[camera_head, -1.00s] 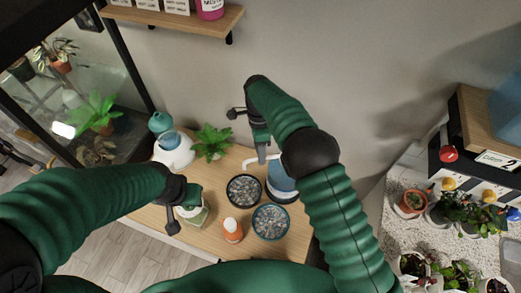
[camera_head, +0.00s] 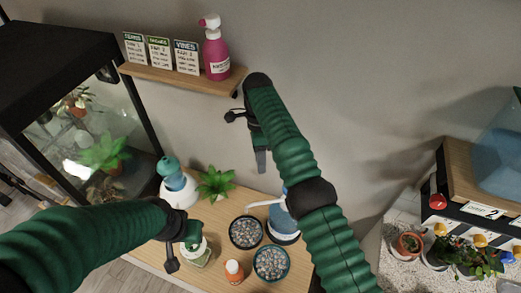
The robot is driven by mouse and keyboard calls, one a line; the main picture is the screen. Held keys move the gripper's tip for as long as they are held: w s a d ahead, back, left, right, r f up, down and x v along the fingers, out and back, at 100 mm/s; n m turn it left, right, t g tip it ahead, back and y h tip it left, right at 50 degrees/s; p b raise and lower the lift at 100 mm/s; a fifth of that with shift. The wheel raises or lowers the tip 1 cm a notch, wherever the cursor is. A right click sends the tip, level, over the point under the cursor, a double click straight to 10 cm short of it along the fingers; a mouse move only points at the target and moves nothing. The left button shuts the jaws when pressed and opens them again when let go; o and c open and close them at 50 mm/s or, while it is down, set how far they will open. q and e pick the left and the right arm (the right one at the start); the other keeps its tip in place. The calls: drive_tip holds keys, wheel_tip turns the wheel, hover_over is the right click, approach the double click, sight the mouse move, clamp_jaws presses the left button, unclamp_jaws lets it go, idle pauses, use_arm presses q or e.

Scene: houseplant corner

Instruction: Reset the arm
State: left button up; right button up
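My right arm reaches in from the lower right, and its gripper (camera_head: 261,158) hangs in front of the grey wall, above the table's back edge. It holds nothing that I can see, but its fingers overlap from this angle. My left gripper (camera_head: 191,238) is low over the left part of the wooden table (camera_head: 160,256), in front of a clear, greenish bottle (camera_head: 198,256). I cannot tell whether it touches the bottle. The blue and white watering can (camera_head: 284,225) stands below my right gripper, partly hidden by my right arm.
Two bowls of grey pebbles (camera_head: 246,232) (camera_head: 271,263), an orange bottle (camera_head: 234,271), a green plant (camera_head: 215,183) and a blue-white sprayer (camera_head: 177,187) crowd the table. A shelf (camera_head: 185,80) holds cards and a pink bottle (camera_head: 216,55). A glass terrarium (camera_head: 95,145) stands left; potted plants (camera_head: 408,245) are right.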

use_arm(q)
drive_tip(key=shift+s+r, duration=0.1)
drive_tip(key=shift+r, duration=0.25)
use_arm(e)
drive_tip(key=shift+r, duration=0.1)
use_arm(q)
drive_tip(key=shift+f, duration=0.1)
use_arm(e)
drive_tip(key=shift+w, duration=0.1)
